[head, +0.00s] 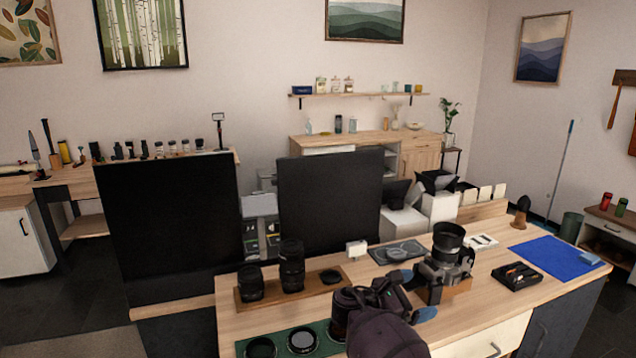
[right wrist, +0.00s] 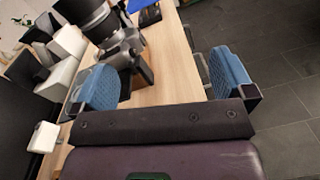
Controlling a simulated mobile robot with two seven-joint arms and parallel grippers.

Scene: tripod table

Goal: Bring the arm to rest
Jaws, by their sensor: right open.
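My right gripper (head: 408,298) is over the wooden table (head: 490,310), in front of a silver and black camera (head: 446,262) that sits on a wooden block. In the right wrist view the two blue finger pads of my right gripper (right wrist: 165,85) are wide apart with nothing between them. The camera also shows in that view (right wrist: 118,42), beyond the pads. My right arm hides part of the table's front. My left gripper is not in view.
Black lenses (head: 291,266) stand on a wooden tray left of my right gripper. A green mat (head: 276,343) holds round lens pieces at the front. A black tray (head: 517,276) and a blue mat (head: 556,257) lie to the right. Dark panels (head: 330,205) stand behind.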

